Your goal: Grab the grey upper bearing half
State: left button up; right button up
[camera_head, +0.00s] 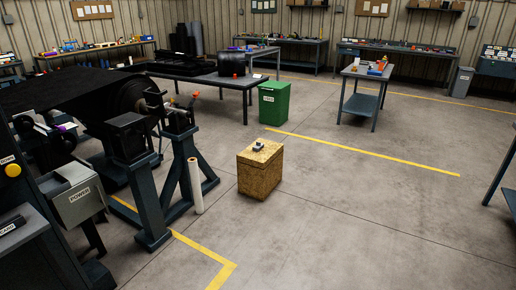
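A small grey piece with a dark patch (258,146) lies on top of a chipboard box (260,175) near the middle of the view. It looks like the grey upper bearing half, but it is too small to be sure. The box stands on the floor to the right of the belt machine's dark stand (184,165). Neither of my grippers shows in the view.
A white roll (195,186) stands upright by the stand. A green bin (274,103) stands behind the box. A small workbench (359,101) is at the back right. The concrete floor (340,215) right of and before the box is clear.

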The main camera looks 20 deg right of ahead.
aim_at(259, 145)
jog(key=i+z, duration=0.15)
jog(key=i, duration=0.35)
jog(key=i+z, duration=0.15)
jog(key=i, duration=0.35)
jog(key=i+z, duration=0.1)
jog(key=i, duration=0.4)
jog(key=i+j+z, duration=0.15)
jog(key=i, duration=0.3)
jog(key=i+j+z, duration=0.15)
jog(key=i, duration=0.35)
jog(key=i+j+z, duration=0.15)
jog(key=i, duration=0.3)
jog(key=i+j+z, duration=0.1)
jog(key=i+j, duration=0.2)
jog(key=i, duration=0.2)
jog(key=i+j+z, duration=0.55)
jog(key=i+j, duration=0.1)
jog(key=i, duration=0.1)
